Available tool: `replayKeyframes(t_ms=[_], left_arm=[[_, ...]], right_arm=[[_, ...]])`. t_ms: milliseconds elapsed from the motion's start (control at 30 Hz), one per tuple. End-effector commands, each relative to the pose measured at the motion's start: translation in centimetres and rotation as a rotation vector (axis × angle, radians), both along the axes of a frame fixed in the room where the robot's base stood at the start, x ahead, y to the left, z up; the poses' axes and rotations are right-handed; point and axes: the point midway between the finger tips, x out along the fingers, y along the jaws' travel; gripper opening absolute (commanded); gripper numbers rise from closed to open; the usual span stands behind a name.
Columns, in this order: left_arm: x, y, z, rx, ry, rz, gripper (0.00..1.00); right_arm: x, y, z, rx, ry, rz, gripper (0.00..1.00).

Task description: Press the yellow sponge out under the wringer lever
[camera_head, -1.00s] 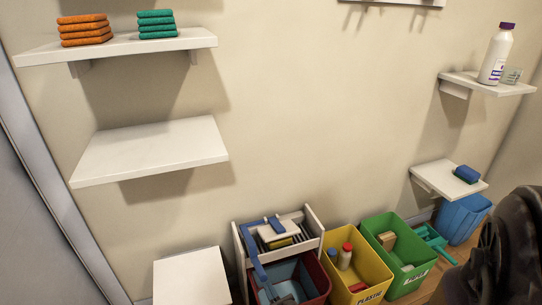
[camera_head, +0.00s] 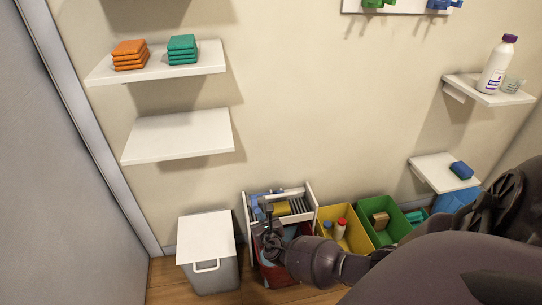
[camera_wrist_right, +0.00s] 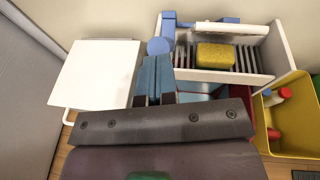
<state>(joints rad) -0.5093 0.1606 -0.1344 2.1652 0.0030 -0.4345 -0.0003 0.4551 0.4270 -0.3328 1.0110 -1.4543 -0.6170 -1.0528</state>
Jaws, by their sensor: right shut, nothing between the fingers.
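The yellow sponge (camera_wrist_right: 216,56) lies on the slatted rack of the white-framed wringer; it also shows in the head view (camera_head: 281,208). A white bar (camera_wrist_right: 232,29) with blue ends is just behind and above the sponge in the right wrist view. The blue wringer lever (camera_wrist_right: 150,76) reaches toward my right gripper (camera_wrist_right: 155,99), whose dark fingertips are at its near end. The gripper hides that end, so contact is unclear. In the head view my right gripper (camera_head: 270,238) is shut and empty at the wringer's front left. My left gripper is out of view.
A lidded bin (camera_head: 207,238) stands left of the wringer. A red bucket (camera_head: 275,275) is under its front. Yellow (camera_head: 328,221) and green (camera_head: 386,237) bins stand to the right. Shelves with orange cloths (camera_head: 130,54), teal cloths (camera_head: 182,48) and a white bottle (camera_head: 496,65) are above.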

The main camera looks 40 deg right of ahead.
Motion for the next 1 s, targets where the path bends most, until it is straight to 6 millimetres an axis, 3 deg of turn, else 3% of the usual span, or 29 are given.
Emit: replayKeyframes(t_ms=[33, 400, 667, 1000], left_arm=[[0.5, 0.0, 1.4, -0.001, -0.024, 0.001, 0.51], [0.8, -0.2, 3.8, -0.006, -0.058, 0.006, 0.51], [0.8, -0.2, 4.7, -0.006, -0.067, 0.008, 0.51], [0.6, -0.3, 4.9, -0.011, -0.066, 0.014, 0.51]], right_arm=[[0.9, -0.2, 2.0, 0.013, 0.002, -0.002, 0.0], [2.8, -1.7, 4.6, 0.091, 0.138, -0.001, 0.0], [4.4, -2.8, 6.4, 0.085, 0.141, -0.001, 0.0], [8.6, -5.4, 9.7, 0.084, 0.143, -0.001, 0.0]])
